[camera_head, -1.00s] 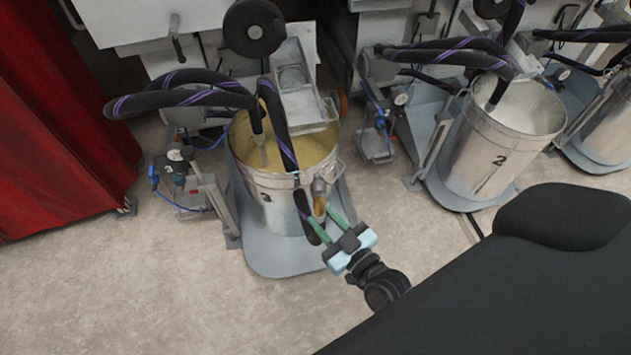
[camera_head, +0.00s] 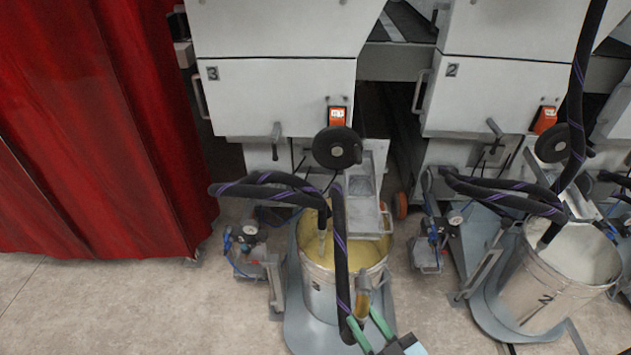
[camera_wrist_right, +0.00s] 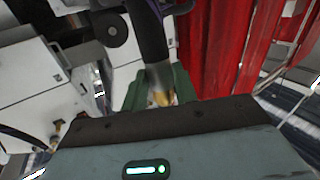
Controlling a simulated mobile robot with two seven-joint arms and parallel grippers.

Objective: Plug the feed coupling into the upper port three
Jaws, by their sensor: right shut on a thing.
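My right gripper (camera_head: 369,330) is at the bottom of the head view, its green fingers shut on the brass-coloured feed coupling (camera_head: 363,297) at the end of a black hose with purple stripes (camera_head: 341,245). The right wrist view also shows the coupling (camera_wrist_right: 161,97) between the green fingers, with the hose rising from it. The gripper is in front of bucket three (camera_head: 318,287), which holds yellow liquid. The white machine housing marked 3 (camera_head: 275,97) stands behind. I cannot pick out the upper port. My left gripper is out of view.
A red curtain (camera_head: 100,130) hangs at the left. Bucket two (camera_head: 545,290) and the housing marked 2 (camera_head: 500,95) stand at the right. A small pump unit with a gauge (camera_head: 248,245) is left of bucket three. Floor (camera_head: 150,300) is clear at lower left.

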